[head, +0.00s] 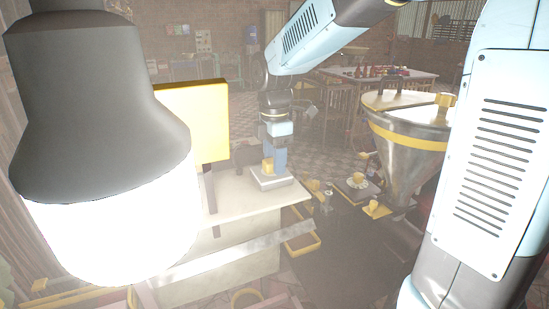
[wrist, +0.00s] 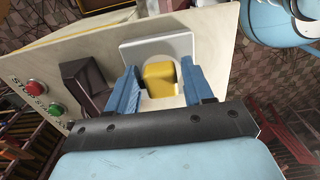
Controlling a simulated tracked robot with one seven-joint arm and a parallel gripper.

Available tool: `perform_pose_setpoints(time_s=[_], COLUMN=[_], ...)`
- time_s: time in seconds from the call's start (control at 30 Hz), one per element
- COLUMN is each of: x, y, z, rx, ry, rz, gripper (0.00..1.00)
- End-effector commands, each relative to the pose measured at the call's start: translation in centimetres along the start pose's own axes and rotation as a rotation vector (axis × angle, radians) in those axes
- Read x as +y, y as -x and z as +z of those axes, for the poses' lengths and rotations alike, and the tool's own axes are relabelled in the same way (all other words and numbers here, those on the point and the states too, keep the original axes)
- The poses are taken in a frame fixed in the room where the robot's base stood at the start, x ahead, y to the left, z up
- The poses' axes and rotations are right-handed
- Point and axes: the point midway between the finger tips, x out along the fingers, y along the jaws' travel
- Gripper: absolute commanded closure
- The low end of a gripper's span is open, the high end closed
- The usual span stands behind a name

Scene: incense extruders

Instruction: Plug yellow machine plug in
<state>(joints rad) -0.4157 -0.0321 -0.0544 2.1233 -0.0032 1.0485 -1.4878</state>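The yellow plug (wrist: 159,80) sits at a pale grey, rounded socket plate (wrist: 180,45) on the machine's cream panel. In the head view the yellow plug (head: 268,165) shows low beside my fingers, above a grey base (head: 271,182). My gripper (wrist: 162,78) points down at it, with one blue fingertip on each side of the plug. Narrow gaps seem to show between the fingers and the plug, so the fingers look open around it. My gripper also shows in the head view (head: 278,160). The plug's underside is hidden, so I cannot tell how deep it sits.
A dark block (wrist: 88,83) stands left of the plug, with a red stop button (wrist: 34,88) and a green start button (wrist: 56,109) beyond it. A steel funnel (head: 405,150) stands at the right.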

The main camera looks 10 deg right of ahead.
Motion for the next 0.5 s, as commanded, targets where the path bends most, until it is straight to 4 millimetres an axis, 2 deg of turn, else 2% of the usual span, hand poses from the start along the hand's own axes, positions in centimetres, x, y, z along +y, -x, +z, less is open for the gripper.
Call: perform_pose_setpoints(time_s=[0.03, 0.17, 0.5], x=[0.00, 0.01, 0.08], y=[0.00, 0.01, 0.63], z=[0.00, 0.00, 0.00], rx=[0.000, 0.000, 0.000], ry=[0.000, 0.000, 0.000], rz=[0.000, 0.000, 0.003], gripper=[0.43, 0.33, 0.33])
